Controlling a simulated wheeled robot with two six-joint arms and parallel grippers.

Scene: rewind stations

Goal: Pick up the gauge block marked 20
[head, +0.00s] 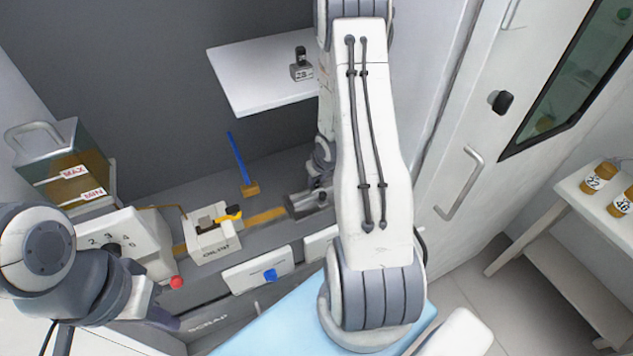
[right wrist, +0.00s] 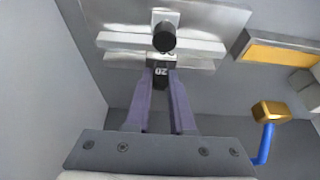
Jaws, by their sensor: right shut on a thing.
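The gauge block marked 20 (right wrist: 160,73) shows in the right wrist view as a small dark block with a label that looks upside down. My right gripper (right wrist: 160,92) is shut on it, with one purple-grey finger on each side. In the head view my right arm hides most of this gripper and I cannot make out the block there. My left gripper (head: 165,322) is low at the left in the head view, away from the block. Its fingertips are not clear enough to tell open from shut.
A similar block with a black knob (head: 302,70) stands on the white shelf (head: 262,100). A silver metal part (right wrist: 200,50) lies just beyond the held block.

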